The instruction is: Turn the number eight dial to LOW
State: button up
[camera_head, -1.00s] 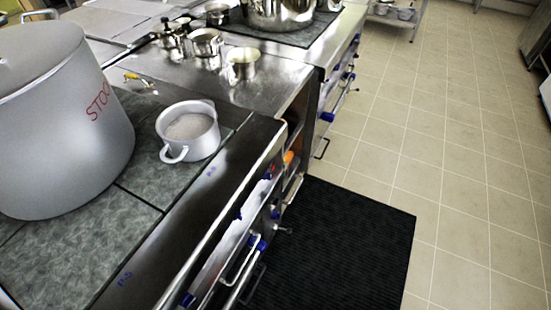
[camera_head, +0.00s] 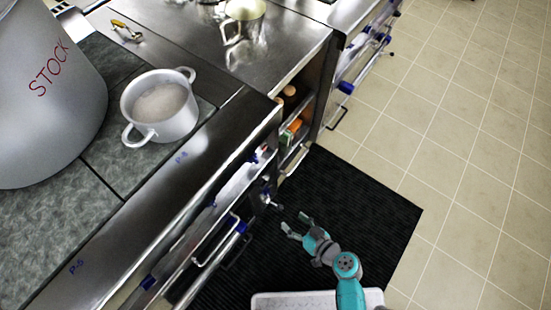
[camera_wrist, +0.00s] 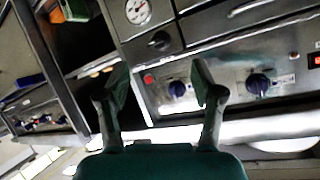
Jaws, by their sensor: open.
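The front panel (camera_wrist: 225,82) of the range carries blue dials. In the wrist view one blue dial (camera_wrist: 177,88) shows between my fingers, beside a red light (camera_wrist: 148,79). Another blue dial (camera_wrist: 258,84) is to its right. Their numbers and the LOW marks are too small to read, so I cannot tell which is number eight. A blue mark like "P-8" (camera_head: 181,157) is on the stove top beside the small pot. My gripper (camera_head: 294,222) is open and empty in front of the panel, apart from it; its fingers also show in the wrist view (camera_wrist: 158,84).
The stockpot (camera_head: 45,95) and a white two-handled pot (camera_head: 161,106) stand on the stove top. Handle bars (camera_head: 217,241) stick out from the front. A black mat (camera_head: 350,195) covers the floor.

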jog(key=w+a+r+n+y, duration=0.2)
jog(key=w+r+y, duration=0.1)
jog(key=w, duration=0.4)
jog(key=n+y, duration=0.3)
jog(key=y, duration=0.1)
send_near(258, 161)
jog(key=x, duration=1)
jog(key=shift+w+a+f, duration=0.1)
jog(key=shift+f, duration=0.15)
jog(key=c, duration=1.2)
